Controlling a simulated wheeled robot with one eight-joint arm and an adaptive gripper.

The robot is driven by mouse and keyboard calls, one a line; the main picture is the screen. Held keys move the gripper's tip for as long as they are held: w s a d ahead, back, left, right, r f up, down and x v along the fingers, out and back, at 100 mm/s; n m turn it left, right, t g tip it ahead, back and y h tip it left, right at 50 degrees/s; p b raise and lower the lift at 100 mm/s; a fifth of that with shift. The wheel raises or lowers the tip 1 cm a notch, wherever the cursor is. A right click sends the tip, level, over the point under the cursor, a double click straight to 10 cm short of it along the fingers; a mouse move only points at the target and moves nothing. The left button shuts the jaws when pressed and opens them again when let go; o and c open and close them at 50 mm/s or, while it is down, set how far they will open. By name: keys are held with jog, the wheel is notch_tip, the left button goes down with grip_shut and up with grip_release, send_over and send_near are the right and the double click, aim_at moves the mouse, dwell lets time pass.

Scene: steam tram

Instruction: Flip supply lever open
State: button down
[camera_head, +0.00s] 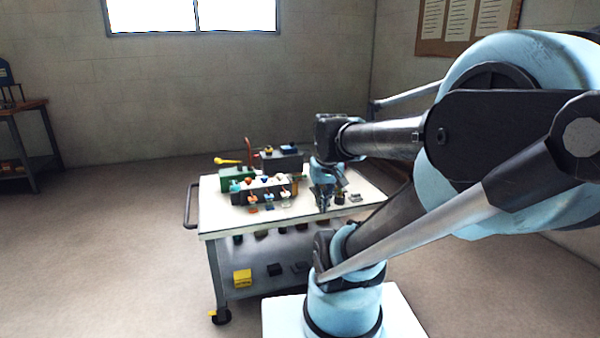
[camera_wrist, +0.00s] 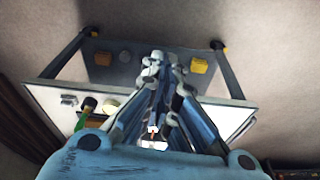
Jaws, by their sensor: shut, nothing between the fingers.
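A steam-tram model with a green part (camera_head: 236,178) and a dark block (camera_head: 282,160) sits on a white-topped cart (camera_head: 215,222). A yellow-handled lever (camera_head: 228,161) sticks out to the left at its back, and a thin red upright lever (camera_head: 249,152) stands beside it. I cannot tell which one is the supply lever. My gripper (camera_head: 323,206) points down over the right half of the cart, to the right of the model and apart from both levers. In the wrist view my gripper (camera_wrist: 158,66) is shut and empty. No lever can be made out there.
A row of small colored valves (camera_head: 262,188) stands in front of the model. Small dark parts (camera_head: 354,198) lie to the right of my gripper. A yellow box (camera_head: 242,278) is on the cart's lower shelf. A side bench (camera_head: 22,108) stands far left; the floor between is clear.

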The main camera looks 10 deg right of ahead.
jog(key=w+r, duration=0.4)
jog(key=w, duration=0.9)
jog(key=w+r, duration=0.4)
jog(key=w, duration=0.9)
jog(key=w+f, duration=0.4)
jog(key=w, duration=1)
jog(key=w+d+f+n+t, duration=0.1)
jog(key=w+f, duration=0.4)
jog(key=w, duration=0.9)
jog(key=shift+w+d+f+t+y, duration=0.15)
jog(key=shift+w+f+t+y, duration=0.05)
jog(key=shift+w+t+y, duration=0.1)
notch_tip(320, 180, down, 10)
jog(key=shift+s, duration=0.25)
